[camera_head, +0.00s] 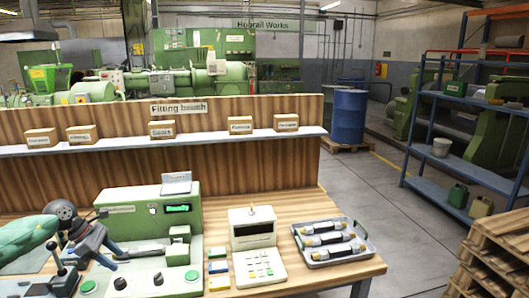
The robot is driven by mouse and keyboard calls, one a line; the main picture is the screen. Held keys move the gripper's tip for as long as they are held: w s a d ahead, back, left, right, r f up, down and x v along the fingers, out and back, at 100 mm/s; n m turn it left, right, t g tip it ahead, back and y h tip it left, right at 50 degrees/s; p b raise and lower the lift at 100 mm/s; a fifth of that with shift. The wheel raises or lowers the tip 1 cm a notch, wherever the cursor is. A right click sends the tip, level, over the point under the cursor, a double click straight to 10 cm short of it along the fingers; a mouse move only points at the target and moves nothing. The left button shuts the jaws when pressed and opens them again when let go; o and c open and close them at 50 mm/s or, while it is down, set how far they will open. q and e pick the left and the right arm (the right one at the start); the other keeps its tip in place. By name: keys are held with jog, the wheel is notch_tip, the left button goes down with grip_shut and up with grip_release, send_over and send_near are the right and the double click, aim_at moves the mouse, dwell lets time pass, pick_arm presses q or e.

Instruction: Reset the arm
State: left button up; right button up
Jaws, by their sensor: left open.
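My left gripper (110,233) is at the lower left, dark grey, with its arm coming in from the left edge. Its jaws are open and nothing shows between them. It is in front of the left end of a pale green bench machine (150,205) with a lit green display. I cannot tell how far above the bench it is. My right gripper is not in view.
A shelf (200,141) with several small boxes runs behind. Wooden pallets (497,250) stand at right; the floor between is clear.

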pick_arm(q)
jog(key=s+d+n+t+h, duration=0.1)
jog(key=d+n+t+h, duration=0.4)
jog(key=d+n, duration=0.65)
jog(key=d+n+t+h, duration=0.2)
jog(key=d+n+t, duration=0.5)
jog(key=d, duration=0.9)
jog(key=s+a+f+n+y, duration=0.4)
jog(key=s+f+n+y, duration=0.9)
jog(key=n, duration=1)
jog(key=s+d+f+n+g, duration=0.1)
jog(key=s+f+n+g, duration=0.35)
jog(key=s, duration=0.65)
jog(key=s+d+f+n+g, duration=0.1)
jog(key=s+f+n+g, duration=0.2)
jog(key=s+f+g, duration=0.55)
jog(key=s+d+f, duration=0.2)
jog(key=f, duration=1)
jog(key=s+d+f, duration=0.3)
jog(key=f, duration=1)
jog(key=shift+s+d+t, duration=0.2)
jog(key=shift+d+t, duration=0.1)
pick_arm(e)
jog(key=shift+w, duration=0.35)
